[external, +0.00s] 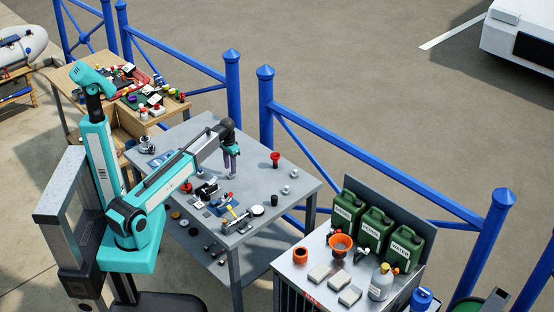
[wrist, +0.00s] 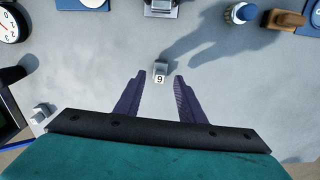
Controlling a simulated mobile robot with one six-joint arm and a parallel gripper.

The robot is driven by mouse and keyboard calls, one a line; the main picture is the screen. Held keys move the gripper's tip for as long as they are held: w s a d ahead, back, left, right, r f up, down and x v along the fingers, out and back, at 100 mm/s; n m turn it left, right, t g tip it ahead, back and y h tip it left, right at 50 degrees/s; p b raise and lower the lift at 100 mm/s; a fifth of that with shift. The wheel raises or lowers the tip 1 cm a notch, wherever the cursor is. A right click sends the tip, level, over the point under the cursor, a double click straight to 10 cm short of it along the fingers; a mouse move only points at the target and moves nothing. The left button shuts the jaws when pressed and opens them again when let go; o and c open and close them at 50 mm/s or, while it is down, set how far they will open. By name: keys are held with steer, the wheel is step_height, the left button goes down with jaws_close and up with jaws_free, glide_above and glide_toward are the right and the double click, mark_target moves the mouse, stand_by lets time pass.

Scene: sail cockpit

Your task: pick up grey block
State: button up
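A small grey block (wrist: 161,68) with a white face marked "9" rests on the grey table (wrist: 215,95). In the wrist view it lies between the tips of my two purple fingers. My gripper (wrist: 159,83) is open and points down at it, with a gap on each side. In the external view my gripper (external: 231,160) is over the middle of the table, with a small grey shape (external: 231,176) at its tips. I cannot tell the exact height of the tips over the table. Another small grey piece (wrist: 41,113) lies at the left in the wrist view.
The table (external: 185,140) also bears a red cup (external: 275,159) at its right and a cluster of tools and parts nearer my base. A clock (wrist: 12,23) lies at the upper left in the wrist view. A bench with green canisters (external: 375,228) stands at the right.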

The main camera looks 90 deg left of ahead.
mark_target(232, 174)
steer(key=shift+f+b, duration=0.6)
steer(key=shift+f, duration=0.6)
steer(key=shift+c, duration=0.2)
jaws_close()
